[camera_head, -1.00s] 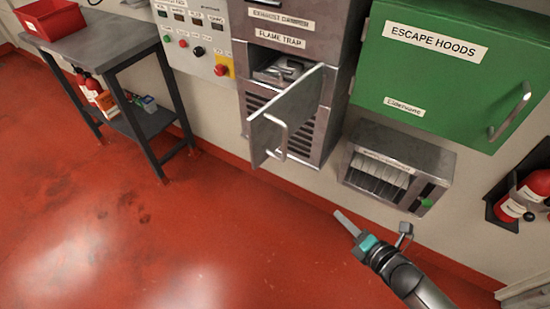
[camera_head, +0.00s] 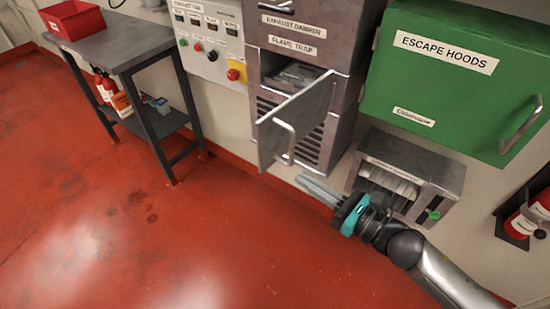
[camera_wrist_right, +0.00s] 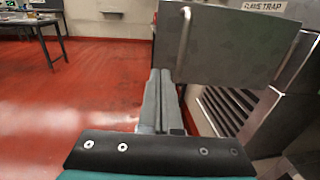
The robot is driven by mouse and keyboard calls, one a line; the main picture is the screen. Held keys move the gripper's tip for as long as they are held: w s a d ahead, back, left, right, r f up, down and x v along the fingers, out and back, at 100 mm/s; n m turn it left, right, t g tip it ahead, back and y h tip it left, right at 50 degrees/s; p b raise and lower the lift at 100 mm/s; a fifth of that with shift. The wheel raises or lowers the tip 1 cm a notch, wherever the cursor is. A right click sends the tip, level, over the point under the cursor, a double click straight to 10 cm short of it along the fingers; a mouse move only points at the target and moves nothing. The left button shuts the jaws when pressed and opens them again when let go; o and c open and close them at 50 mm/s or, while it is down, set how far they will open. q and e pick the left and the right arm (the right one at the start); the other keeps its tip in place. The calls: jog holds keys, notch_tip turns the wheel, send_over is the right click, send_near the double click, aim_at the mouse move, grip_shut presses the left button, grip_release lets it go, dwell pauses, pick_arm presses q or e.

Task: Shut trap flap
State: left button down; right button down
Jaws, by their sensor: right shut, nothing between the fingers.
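The flame trap flap (camera_head: 300,122) is a grey metal door with a bar handle (camera_head: 285,143). It stands open, swung out from the cabinet under the "FLAME TRAP" label (camera_head: 291,42), and part of the opening (camera_head: 297,75) shows behind it. My right gripper (camera_head: 303,183) is shut and empty, just below and to the right of the flap. In the right wrist view the closed fingers (camera_wrist_right: 159,100) point toward the flap (camera_wrist_right: 235,45), near its lower edge; I cannot tell whether they touch it. My left gripper is not in view.
A green escape hoods box (camera_head: 455,65) hangs at the right, above a small grey dispenser (camera_head: 440,178). A fire extinguisher (camera_head: 525,215) is at the far right. A workbench (camera_head: 125,45) with a red bin (camera_head: 73,18) stands at the left. The red floor (camera_head: 130,230) before the cabinet is clear.

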aim_at(264, 153)
jog(key=x, duration=0.9)
jog(key=shift+w+a, duration=0.1)
jog(key=shift+a, duration=0.1)
